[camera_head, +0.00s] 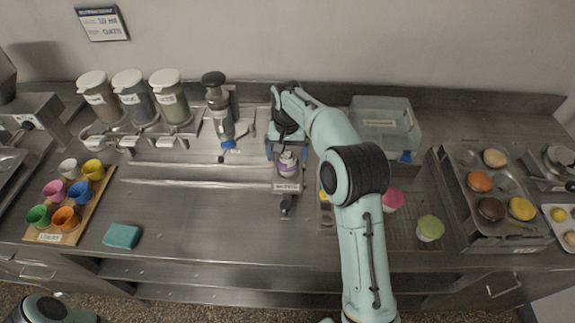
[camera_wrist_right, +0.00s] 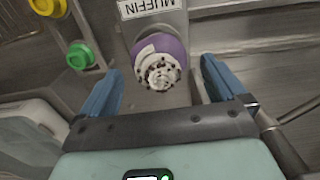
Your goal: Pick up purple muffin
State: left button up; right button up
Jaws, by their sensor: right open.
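The purple muffin (camera_head: 288,163) sits on a narrow metal stand with a white label (camera_head: 287,187) in the middle of the counter. In the right wrist view the muffin (camera_wrist_right: 172,46) shows a purple side and a pale top with dark specks, beside the label reading MUFFIN (camera_wrist_right: 146,8). My right gripper (camera_head: 287,150) reaches over the muffin from behind. Its blue fingers (camera_wrist_right: 162,68) are spread, one on each side of the muffin, with gaps visible on both sides. The muffin is not gripped. My left gripper is out of view.
A pink-topped (camera_head: 393,199) and a green-topped muffin (camera_head: 430,228) stand on a rack to the right, with a muffin tin (camera_head: 468,186) beyond. A clear bin (camera_head: 385,125) stands behind. Coloured cups (camera_head: 66,219) and a teal cloth (camera_head: 122,236) lie left. The front middle counter is clear.

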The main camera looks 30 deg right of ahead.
aim_at(287, 158)
notch_tip(287, 158, down, 4)
jog(key=shift+f, duration=0.2)
jog(key=c, duration=0.7)
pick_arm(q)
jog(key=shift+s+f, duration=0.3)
pick_arm(e)
jog(key=shift+r, duration=0.1)
